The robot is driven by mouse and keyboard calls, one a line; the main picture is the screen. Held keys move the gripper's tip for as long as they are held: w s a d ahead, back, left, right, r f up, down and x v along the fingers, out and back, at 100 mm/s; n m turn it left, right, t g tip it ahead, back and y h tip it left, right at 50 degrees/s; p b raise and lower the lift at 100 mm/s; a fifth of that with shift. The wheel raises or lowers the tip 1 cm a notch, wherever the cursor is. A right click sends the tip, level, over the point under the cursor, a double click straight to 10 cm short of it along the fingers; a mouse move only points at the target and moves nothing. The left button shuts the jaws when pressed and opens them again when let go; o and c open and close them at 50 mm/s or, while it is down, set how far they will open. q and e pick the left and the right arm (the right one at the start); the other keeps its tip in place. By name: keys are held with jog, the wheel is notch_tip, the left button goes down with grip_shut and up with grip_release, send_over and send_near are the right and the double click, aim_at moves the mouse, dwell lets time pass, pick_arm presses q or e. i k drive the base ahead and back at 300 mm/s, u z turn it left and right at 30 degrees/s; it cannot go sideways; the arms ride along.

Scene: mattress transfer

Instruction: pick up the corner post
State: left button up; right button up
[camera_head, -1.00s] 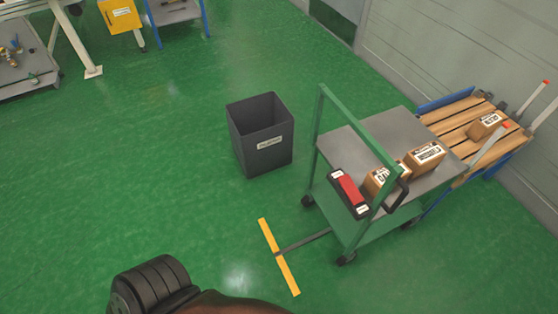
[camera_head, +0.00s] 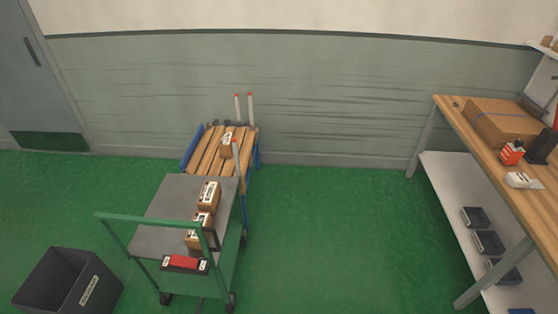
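Thin white posts with red tips stand upright at the slatted wooden pallet (camera_head: 207,150) near the wall. Two posts, a left one (camera_head: 237,109) and a right one (camera_head: 250,108), rise at its far end. Another post (camera_head: 236,155) rises at its near right side, partly hidden behind the cart. I cannot tell which of them is the corner post. A small labelled carton (camera_head: 227,142) lies on the slats. Neither of my grippers is in view.
A green cart (camera_head: 152,240) with several cartons and a red-and-black item (camera_head: 185,263) stands before the pallet. A dark bin (camera_head: 62,285) is at lower left. A wooden workbench (camera_head: 465,115) with a lower shelf stands right. Green floor between is clear.

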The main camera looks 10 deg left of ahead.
aim_at(235, 141)
jog(key=z, duration=0.35)
jog(key=i, duration=3.2)
jog(key=u, duration=2.7)
